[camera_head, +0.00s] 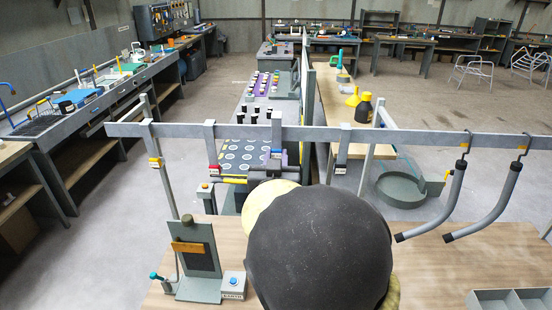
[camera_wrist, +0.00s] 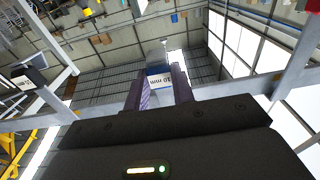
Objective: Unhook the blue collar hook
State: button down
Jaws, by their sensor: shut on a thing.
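The blue collar hook (camera_head: 276,128) is a flat grey metal hook at the rail (camera_head: 310,134). Its top stands slightly higher than its neighbours' tops. I cannot tell whether it still bears on the rail. In the wrist view its blue collar (camera_wrist: 158,69) shows above a white "30 mm" label. My gripper (camera_head: 278,156) is shut on the hook's lower part, below the rail; its purple fingers (camera_wrist: 161,88) flank the label in the wrist view. My dark round arm link hides much of the arm and table behind it.
Two grey bent tubes (camera_head: 450,200) hang farther right. A stand (camera_head: 196,255), button box (camera_head: 232,284) and grey tray (camera_head: 510,300) are on the table below.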

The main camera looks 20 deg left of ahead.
jog(key=shift+s, duration=0.2)
jog(key=shift+s+d, duration=0.15)
jog(key=shift+s, duration=0.25)
jog(key=shift+s+d, duration=0.1)
jog(key=shift+s, duration=0.25)
jog(key=shift+s+d, duration=0.1)
jog(key=shift+s, duration=0.4)
jog(key=shift+s, duration=0.15)
jog(key=shift+s+d+r, duration=0.15)
jog(key=shift+s+d, duration=0.05)
jog(key=shift+s, duration=0.6)
jog(key=shift+s+d+r, duration=0.2)
jog(key=shift+s, duration=0.55)
jog(key=shift+s+d+r, duration=0.15)
jog(key=shift+s+d, duration=0.05)
jog(key=shift+s, duration=0.6)
